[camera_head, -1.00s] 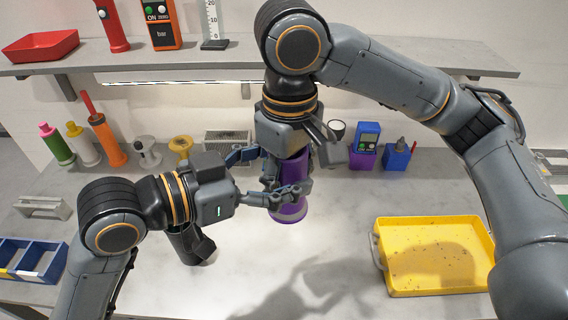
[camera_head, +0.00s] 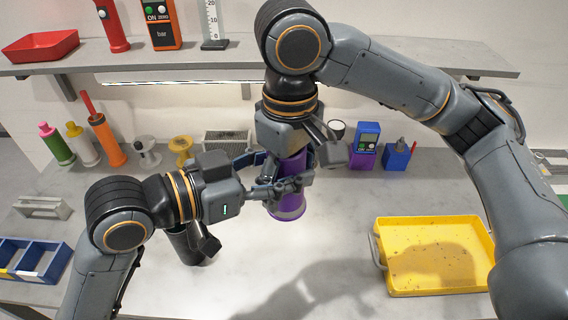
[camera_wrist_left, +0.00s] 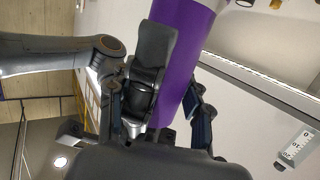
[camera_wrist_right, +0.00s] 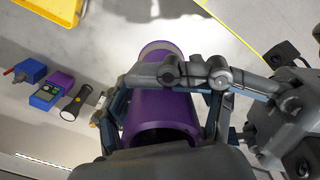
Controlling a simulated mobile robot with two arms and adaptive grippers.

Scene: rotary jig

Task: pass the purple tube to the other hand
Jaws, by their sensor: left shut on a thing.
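The purple tube (camera_head: 289,208) is held upright in the middle of the head view, above the table. My left gripper (camera_head: 282,182) comes from the left and is shut on the tube's middle; one of its fingers crosses the tube in the right wrist view (camera_wrist_right: 190,74). My right gripper (camera_head: 290,150) comes from above, with its fingers around the tube's upper end, and appears shut on it. The right wrist view shows the tube's open end (camera_wrist_right: 163,120) between the right fingers. In the left wrist view the tube (camera_wrist_left: 185,60) lies between the left fingers.
A yellow tray (camera_head: 440,289) lies at the right and a blue bin (camera_head: 35,262) at the far left. A dark cup (camera_head: 186,246) stands under the left wrist. Several spools, handles and devices line the back below a shelf (camera_head: 420,62). The front middle of the table is clear.

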